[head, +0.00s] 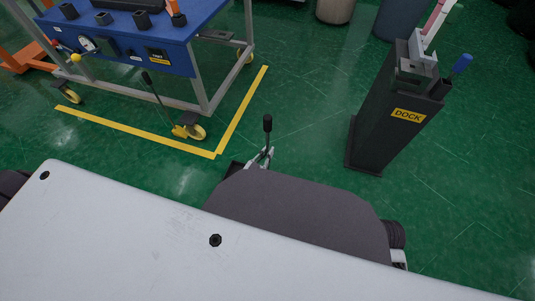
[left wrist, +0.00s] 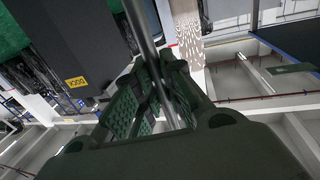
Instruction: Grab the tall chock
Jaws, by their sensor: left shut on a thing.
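My left gripper (head: 261,158) shows small beyond my dark arm in the head view. It is shut on an upright rod with a black knob (head: 267,123). In the left wrist view the fingers (left wrist: 155,98) close around a grey rod (left wrist: 143,37). The rod's lower end and whatever it is fixed to are hidden. A yellow chock-like piece (head: 181,131) sits at the cart's near wheel, with a thin black-topped rod (head: 147,78) leaning up from it. I cannot tell for certain which one is the tall chock. My right gripper is not in view.
A blue cart (head: 185,62) on casters stands at the upper left, beside yellow floor tape (head: 135,131). A dark post marked DOCK (head: 385,125) stands to the right, with tools on top. Bins (head: 400,15) stand behind. Green floor between cart and post is clear.

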